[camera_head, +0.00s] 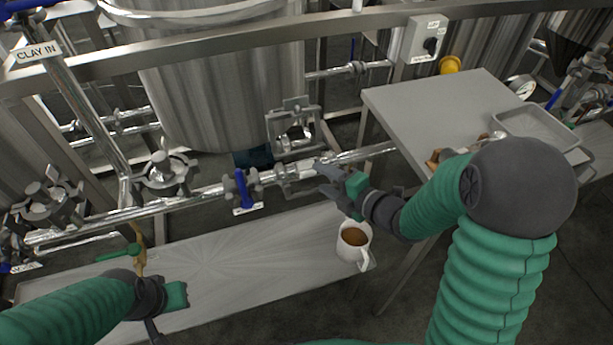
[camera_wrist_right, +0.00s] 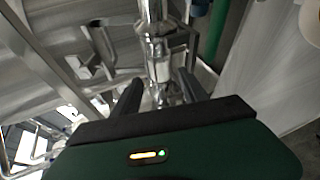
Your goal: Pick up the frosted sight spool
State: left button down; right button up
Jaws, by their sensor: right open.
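The frosted sight spool appears to be the pale, cloudy short cylinder in the pipe line, seen best in the right wrist view (camera_wrist_right: 158,62). In the head view it sits in the pipe just left of my right fingertips, and its outline is hard to make out. My right gripper (camera_head: 321,177) is open, its two dark fingers pointing at the pipe. In the right wrist view the fingers (camera_wrist_right: 159,78) lie either side of the line towards the spool, with nothing held. My left gripper (camera_head: 172,296) is low at the left over the bench; its fingers are not clear.
A white mug with brown liquid (camera_head: 353,243) stands on the low metal bench (camera_head: 215,262) below my right gripper. A blue-handled valve (camera_head: 240,188) is left on the pipe. A clamp-like metal frame (camera_head: 290,122) stands behind. A grey table (camera_head: 430,105) is at right.

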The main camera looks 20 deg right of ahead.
aim_at(313, 172)
jog(key=b+x, duration=0.1)
jog(key=x, duration=0.3)
jog(key=shift+w+d+f+b, duration=0.1)
jog(key=shift+w+f+b, duration=0.25)
jog(key=shift+w, duration=0.4)
jog(key=shift+s, duration=0.1)
grip_shut()
